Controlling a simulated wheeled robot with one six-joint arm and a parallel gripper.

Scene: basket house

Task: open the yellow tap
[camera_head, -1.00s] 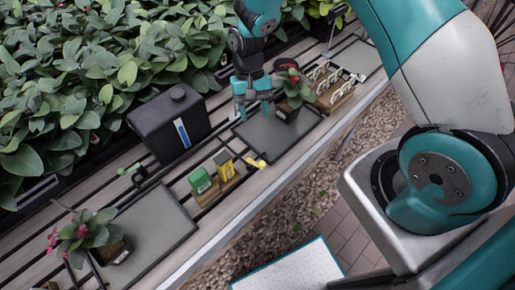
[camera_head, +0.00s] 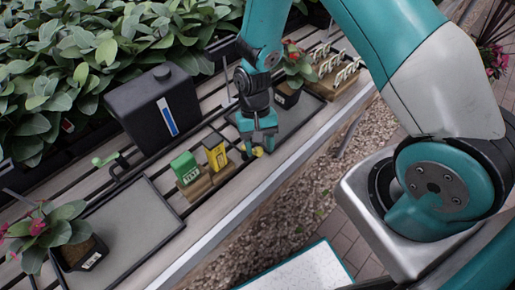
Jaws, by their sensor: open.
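The yellow tap (camera_head: 257,152) shows as a small yellow piece at the right of the small boxes, partly hidden behind my gripper. My gripper (camera_head: 257,149) points down over the tap with its fingers apart, close to the tap; I cannot tell whether it touches it. A green tap (camera_head: 105,159) stands to the left, by the black tank (camera_head: 155,107) with a blue-and-white gauge strip.
A green box (camera_head: 186,169) and a yellow box (camera_head: 216,152) stand on a wooden block just left of my gripper. Dark trays (camera_head: 150,215) lie on the slatted bench. Potted plants stand left (camera_head: 83,253) and behind my gripper (camera_head: 288,95). A wooden rack (camera_head: 336,79) is at the back right.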

